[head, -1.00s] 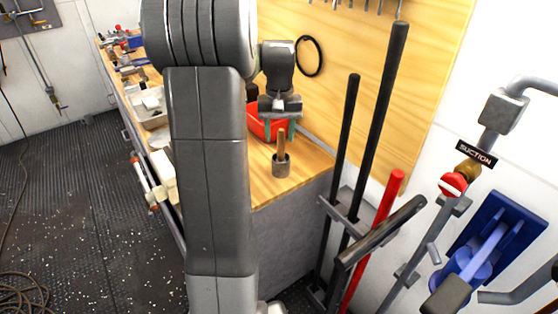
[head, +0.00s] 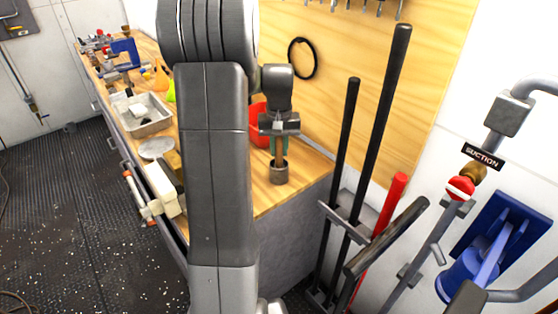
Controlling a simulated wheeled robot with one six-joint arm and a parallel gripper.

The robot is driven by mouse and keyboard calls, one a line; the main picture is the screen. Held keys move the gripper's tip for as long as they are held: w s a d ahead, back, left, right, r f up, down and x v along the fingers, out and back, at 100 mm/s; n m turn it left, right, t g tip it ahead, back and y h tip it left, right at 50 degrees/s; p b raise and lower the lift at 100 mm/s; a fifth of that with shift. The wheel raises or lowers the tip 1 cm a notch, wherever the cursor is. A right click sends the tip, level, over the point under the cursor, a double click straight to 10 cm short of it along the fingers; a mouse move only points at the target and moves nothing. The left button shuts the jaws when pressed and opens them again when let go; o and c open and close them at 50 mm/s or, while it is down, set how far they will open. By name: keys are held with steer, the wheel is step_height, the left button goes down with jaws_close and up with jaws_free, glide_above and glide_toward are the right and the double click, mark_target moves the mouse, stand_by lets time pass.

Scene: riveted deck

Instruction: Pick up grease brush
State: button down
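The grease brush (head: 279,152) appears to be the brown handle standing upright in a small round metal cup (head: 279,174) near the right end of the wooden bench. Its lower end is hidden in the cup. The handle's top is hidden by the gripper. The fingers are small here, so I cannot tell whether they touch the handle.
A red bin (head: 258,128) stands just behind the gripper. A metal tray (head: 148,124), a round lid (head: 156,148) and a pale block (head: 165,190) lie further left on the bench. Long black bars (head: 380,120) stand in a rack to the right.

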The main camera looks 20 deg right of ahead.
step_height(320, 180, up, 10)
steer(key=shift+r, duration=0.1)
stand_by(0.6)
stand_by(0.4)
